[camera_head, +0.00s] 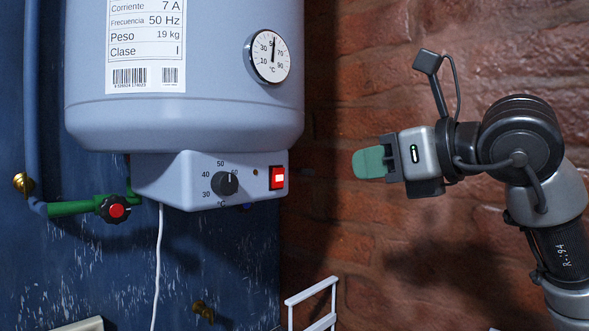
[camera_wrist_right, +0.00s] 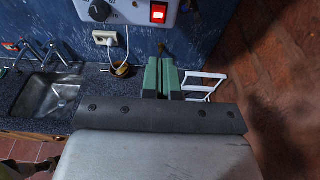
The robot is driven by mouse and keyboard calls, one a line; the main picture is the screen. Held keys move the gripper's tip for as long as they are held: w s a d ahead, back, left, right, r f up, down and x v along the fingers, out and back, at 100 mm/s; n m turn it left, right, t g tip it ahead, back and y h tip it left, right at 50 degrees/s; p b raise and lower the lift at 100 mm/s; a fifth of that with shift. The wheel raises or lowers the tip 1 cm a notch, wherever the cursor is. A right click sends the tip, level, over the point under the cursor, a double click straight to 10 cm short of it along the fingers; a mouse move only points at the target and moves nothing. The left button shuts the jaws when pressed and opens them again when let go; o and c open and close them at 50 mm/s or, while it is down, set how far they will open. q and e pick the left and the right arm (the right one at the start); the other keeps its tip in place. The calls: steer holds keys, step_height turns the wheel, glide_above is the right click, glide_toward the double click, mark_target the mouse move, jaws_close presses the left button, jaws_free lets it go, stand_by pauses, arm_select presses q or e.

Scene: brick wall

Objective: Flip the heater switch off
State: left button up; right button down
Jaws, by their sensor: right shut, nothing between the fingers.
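The heater (camera_head: 190,120) is a grey-blue tank on the wall with a control panel at its bottom. Its red rocker switch (camera_head: 277,178) sits at the right end of the panel and shows a bright lit patch. The switch also glows in the right wrist view (camera_wrist_right: 158,13), above the fingertips. My right gripper (camera_head: 368,163) is to the right of the panel, apart from the switch, with its green fingers pointing left. In the right wrist view its fingers (camera_wrist_right: 161,77) are together with nothing between them. My left gripper is in neither view.
A black dial (camera_head: 225,184) sits left of the switch. A green pipe with a red-capped valve (camera_head: 116,210) is at left. A white rack (camera_head: 322,300) stands below. A sink (camera_wrist_right: 45,97) and outlet (camera_wrist_right: 106,38) show below the heater. Space between gripper and switch is clear.

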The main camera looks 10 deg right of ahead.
steer(key=p, duration=0.3)
glide_toward(283, 171)
steer(key=f, duration=0.1)
steer(key=p+x, duration=0.1)
steer(key=x, duration=0.1)
steer(key=p+x, duration=0.1)
steer(key=x, duration=0.1)
steer(key=p+x, duration=0.1)
steer(key=x, duration=0.1)
steer(key=shift+a+r, duration=0.1)
steer(key=shift+r, duration=0.25)
arm_select(q)
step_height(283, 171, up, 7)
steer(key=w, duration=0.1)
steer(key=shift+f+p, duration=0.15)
steer(key=shift+p, duration=0.15)
arm_select(e)
steer(key=shift+w+a+f, duration=0.1)
steer(key=shift+w+a, duration=0.25)
steer(key=shift+w, duration=0.2)
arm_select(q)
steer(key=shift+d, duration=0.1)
arm_select(e)
steer(key=shift+w+a+p, duration=0.1)
steer(key=shift+w+p, duration=0.1)
steer(key=shift+p, duration=0.15)
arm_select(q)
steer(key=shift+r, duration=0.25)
arm_select(e)
steer(key=shift+h, duration=0.3)
